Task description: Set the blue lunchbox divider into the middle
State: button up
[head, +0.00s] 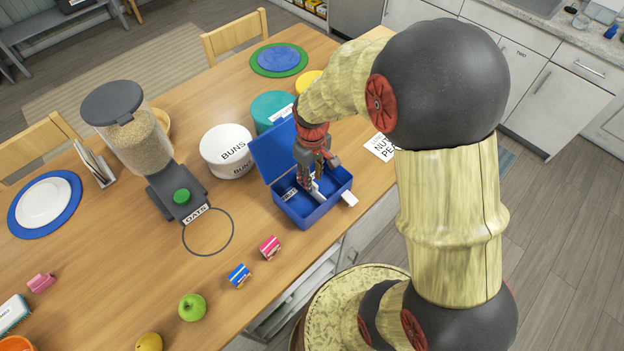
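The blue lunchbox (302,214) stands near the table's front edge with its lid (270,152) raised at the back left. My gripper (312,184) points down into the box, its fingertips low between the walls. A pale thin piece (317,193), which looks like the divider, stands inside the box right at the fingers. Whether the fingers grip it or only touch it cannot be told. Its lower edge and its seat in the box are hidden by the walls and the gripper. A small white tab (349,198) sticks out at the box's right corner.
A white buns tin (226,146) and a teal tin (270,106) stand behind the box. An oats dispenser (178,190) is to the left. Small pink (270,247) and blue (239,275) packs and a green apple (192,307) lie in front-left. A white card (381,147) lies right.

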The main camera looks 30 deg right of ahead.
notch_tip(320, 180, up, 10)
jog(key=shift+r, duration=0.2)
dwell(0.7)
